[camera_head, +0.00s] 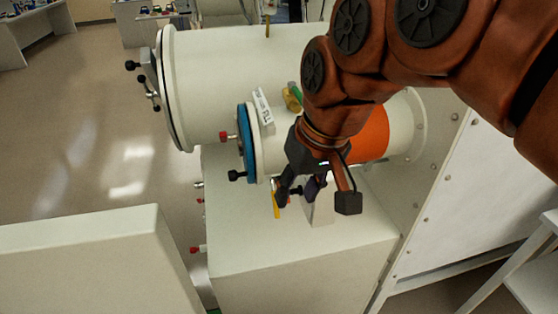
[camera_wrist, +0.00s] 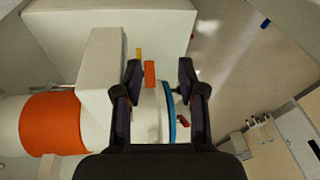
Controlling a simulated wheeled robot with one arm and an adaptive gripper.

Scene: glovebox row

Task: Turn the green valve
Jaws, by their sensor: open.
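The green valve (camera_head: 296,91) shows in the head view as a small green handle by a brass body (camera_head: 290,101). It sits on top of the smaller white cylinder, just left of my arm, which partly hides it. No green shows in the wrist view. My gripper (camera_head: 299,193) is open, below and in front of the valve, in front of the smaller cylinder and above the white box. In the wrist view my gripper (camera_wrist: 160,73) has its two fingers apart. An orange piece (camera_wrist: 150,74) appears between them, but I cannot tell whether it touches a finger.
The large white cylinder (camera_head: 230,75) with a round door lies behind. The smaller cylinder has a blue ring (camera_head: 245,143) and an orange band (camera_head: 371,137). A yellow lever (camera_head: 276,206) is beside my fingers. A white block (camera_head: 320,207) stands close by. Open floor (camera_head: 100,120) lies left.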

